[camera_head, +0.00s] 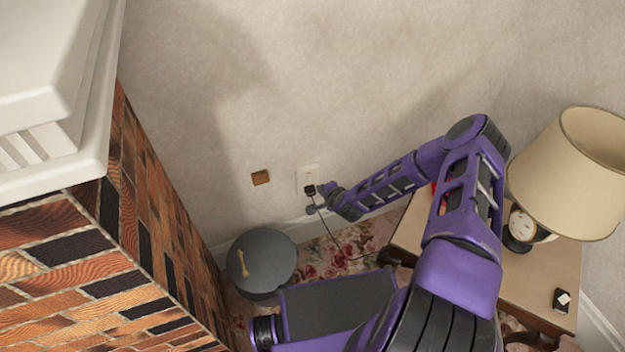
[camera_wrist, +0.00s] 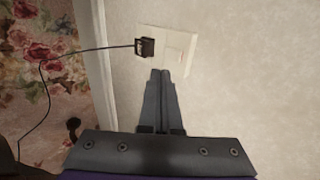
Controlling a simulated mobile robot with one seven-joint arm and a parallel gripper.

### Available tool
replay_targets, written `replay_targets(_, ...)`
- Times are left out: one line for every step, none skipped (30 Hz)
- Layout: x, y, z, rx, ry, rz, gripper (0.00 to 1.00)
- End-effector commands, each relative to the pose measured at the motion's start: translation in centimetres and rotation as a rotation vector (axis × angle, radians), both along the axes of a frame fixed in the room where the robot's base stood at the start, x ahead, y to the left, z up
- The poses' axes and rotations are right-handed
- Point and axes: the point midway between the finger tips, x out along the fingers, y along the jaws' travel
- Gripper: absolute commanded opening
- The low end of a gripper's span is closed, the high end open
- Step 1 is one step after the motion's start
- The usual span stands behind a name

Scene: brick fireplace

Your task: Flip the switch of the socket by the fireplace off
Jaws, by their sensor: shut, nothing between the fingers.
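The white wall socket (camera_head: 307,175) is low on the wall to the right of the brick fireplace (camera_head: 130,220). In the wrist view the socket (camera_wrist: 165,38) fills the upper middle, with a black plug (camera_wrist: 146,47) in its left part and a black cord running left. A pale switch (camera_wrist: 181,56) shows to the right of the plug. My gripper (camera_wrist: 161,72) is shut and empty, its tips at the socket's lower edge in the picture. I cannot tell whether the tips touch it. In the head view my gripper (camera_head: 317,207) is just below the socket.
A small brown plate (camera_head: 260,177) is on the wall left of the socket. A dark round bin (camera_head: 262,262) stands below it. A side table (camera_head: 545,280) with a lamp (camera_head: 570,170) and a clock (camera_head: 522,225) is at right.

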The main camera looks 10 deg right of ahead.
Motion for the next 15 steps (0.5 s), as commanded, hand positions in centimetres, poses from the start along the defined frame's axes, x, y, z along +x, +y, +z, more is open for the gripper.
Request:
replay_targets(0.9,0.3,-1.1,0.0,-0.001,0.0,0.0)
replay_targets(1.4,0.4,-1.5,0.0,-0.001,0.0,0.0)
replay_targets(2.1,0.4,-2.0,0.0,-0.001,-0.001,0.0)
replay_targets(2.5,0.6,-2.4,0.0,0.0,-0.001,0.0)
replay_targets(2.9,0.7,-2.8,0.0,0.0,0.0,0.0)
replay_targets(3.5,0.7,-3.2,-0.001,-0.001,-0.002,0.0)
replay_targets(3.9,0.8,-3.5,-0.001,0.0,-0.001,0.0)
replay_targets(4.5,0.9,-3.0,-0.002,-0.002,0.0,0.0)
replay_targets(5.2,1.0,-2.9,-0.002,-0.004,0.001,0.0)
replay_targets(5.6,1.1,-2.8,-0.002,-0.002,0.0,0.0)
replay_targets(5.9,1.2,-2.7,0.0,-0.002,0.001,0.0)
replay_targets(6.4,1.3,-2.7,-0.002,-0.002,0.0,0.0)
replay_targets(6.7,1.3,-2.6,-0.002,-0.002,0.0,0.0)
replay_targets(6.9,1.4,-2.6,-0.001,-0.001,0.001,0.0)
replay_targets(7.1,1.4,-2.6,-0.001,-0.001,0.0,0.0)
